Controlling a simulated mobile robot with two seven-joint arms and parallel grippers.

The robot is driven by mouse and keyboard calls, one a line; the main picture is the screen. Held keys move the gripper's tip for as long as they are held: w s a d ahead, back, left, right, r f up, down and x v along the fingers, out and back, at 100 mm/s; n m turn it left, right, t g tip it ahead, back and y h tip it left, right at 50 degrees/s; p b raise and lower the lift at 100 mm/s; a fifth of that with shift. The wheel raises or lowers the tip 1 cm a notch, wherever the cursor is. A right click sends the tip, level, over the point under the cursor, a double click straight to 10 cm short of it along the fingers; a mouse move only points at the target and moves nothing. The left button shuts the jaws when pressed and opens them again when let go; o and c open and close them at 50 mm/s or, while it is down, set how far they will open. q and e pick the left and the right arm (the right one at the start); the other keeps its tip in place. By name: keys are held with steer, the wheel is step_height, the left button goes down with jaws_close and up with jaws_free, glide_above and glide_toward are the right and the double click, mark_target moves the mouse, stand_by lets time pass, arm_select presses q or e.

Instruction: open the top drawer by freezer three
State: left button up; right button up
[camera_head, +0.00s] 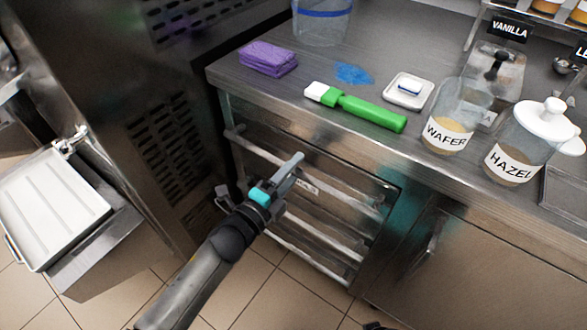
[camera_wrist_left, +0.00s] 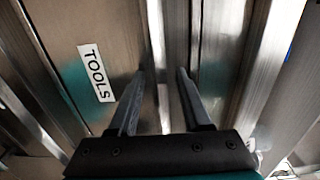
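The stack of metal drawers stands under the steel counter, with long bar handles across the fronts. The top drawer's bar handle (camera_head: 252,148) runs slantwise just below the counter edge. The drawer looks shut. A TOOLS label (camera_wrist_left: 95,72) shows on a front in the left wrist view; a small white label (camera_head: 306,187) shows in the head view. My left gripper (camera_head: 296,163) is in front of the top drawer, at its handle. In the left wrist view its fingers (camera_wrist_left: 160,72) are apart, with a metal bar running between them; I cannot tell whether they touch it. My right gripper is not clearly visible.
A dark vented machine (camera_head: 165,135) and white tray (camera_head: 50,205) stand left.

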arm_select(q)
jaws_close()
steer(key=shift+f, duration=0.1)
stand_by(1.1)
